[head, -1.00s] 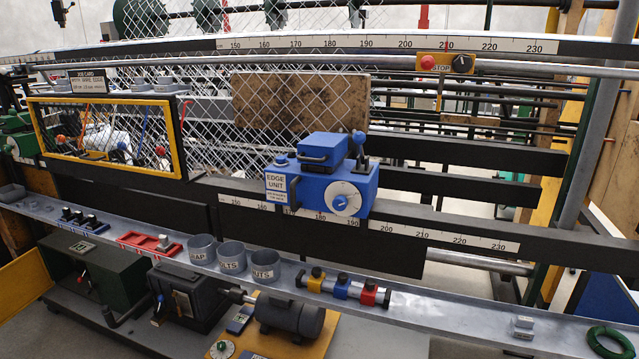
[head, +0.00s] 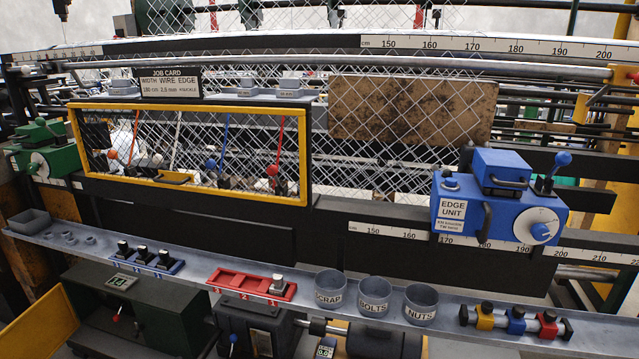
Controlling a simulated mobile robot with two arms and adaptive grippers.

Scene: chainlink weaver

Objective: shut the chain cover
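I cannot tell for certain which part is the chain cover. A yellow panel (head: 38,322) stands out at an angle at the lower left, beside a dark green box (head: 135,308) below the shelf. The box front shows a small label and a red-tipped lever; its inside is too dark to make out. A yellow-framed guard (head: 190,198) stands above the shelf, with several colored-knob levers seen through it. Neither of my grippers is in view.
A grey shelf (head: 300,305) crosses the front, holding a red tray (head: 250,284), labelled cups (head: 374,293) and a small rack (head: 145,261). A blue edge unit (head: 497,200) sits on the rail at right. A green unit (head: 45,155) is at far left.

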